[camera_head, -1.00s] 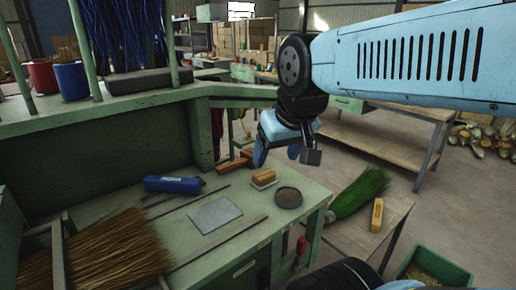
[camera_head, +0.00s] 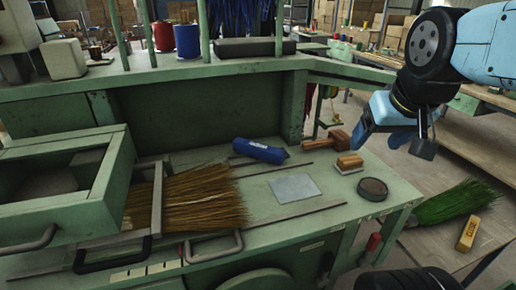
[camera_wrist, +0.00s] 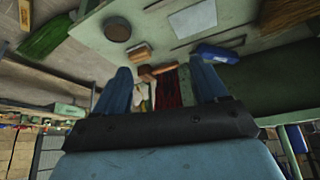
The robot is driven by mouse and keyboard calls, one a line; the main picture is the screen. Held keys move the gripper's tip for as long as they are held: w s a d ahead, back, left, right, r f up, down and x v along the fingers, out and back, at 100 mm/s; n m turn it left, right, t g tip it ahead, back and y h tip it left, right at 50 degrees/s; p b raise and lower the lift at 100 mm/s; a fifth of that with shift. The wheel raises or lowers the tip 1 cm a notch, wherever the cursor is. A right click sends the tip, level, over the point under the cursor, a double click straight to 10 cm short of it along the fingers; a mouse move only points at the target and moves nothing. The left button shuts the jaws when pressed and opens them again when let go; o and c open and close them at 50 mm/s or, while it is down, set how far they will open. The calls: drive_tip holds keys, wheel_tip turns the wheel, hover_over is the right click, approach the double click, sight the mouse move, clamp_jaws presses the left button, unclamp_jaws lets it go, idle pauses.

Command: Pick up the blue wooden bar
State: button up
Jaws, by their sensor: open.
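A blue bar-shaped block (camera_head: 259,151) with rounded edges and a pale marking lies on the green workbench top (camera_head: 335,210), towards the back. I cannot tell its material. It also shows in the wrist view (camera_wrist: 216,53), just beyond the right finger. My gripper (camera_head: 380,138) is in the air to the right of the block, above the bench's right end. In the wrist view, its two blue fingers (camera_wrist: 160,68) are spread apart with nothing held between them. The gripper is apart from the block.
Beside the block are a wooden-handled tool (camera_head: 333,141), a brush (camera_head: 349,163), a metal plate (camera_head: 295,187), a round dish (camera_head: 373,188) and thin rods. Broom bristles (camera_head: 190,200) and an open drawer (camera_head: 70,190) are left. A raised shelf (camera_head: 190,73) runs behind.

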drive_tip(key=w+d+f+n+t+h, duration=0.1)
drive_tip(key=w+d+f+n+t, duration=0.15)
drive_tip(key=w, duration=0.95)
drive_tip(key=w+d+f+n+t, duration=0.1)
drive_tip(key=w+n+t, duration=0.15)
drive_tip(key=w, duration=0.95)
drive_tip(key=n+g+y, duration=0.5)
drive_tip(key=n+y, duration=0.2)
drive_tip(key=y, duration=0.5)
approach(261, 146)
drive_tip(key=x, duration=0.4)
drive_tip(key=shift+s+a+f, duration=0.1)
drive_tip(key=shift+a+f, duration=0.05)
drive_tip(key=shift+f, duration=0.35)
drive_tip(key=shift+w+r+x, duration=0.1)
drive_tip(key=shift+r+x, duration=0.05)
drive_tip(key=shift+x, duration=1.15)
drive_tip(key=shift+w+r+x, duration=0.1)
drive_tip(key=shift+r+x, duration=0.05)
drive_tip(key=shift+x, duration=1.15)
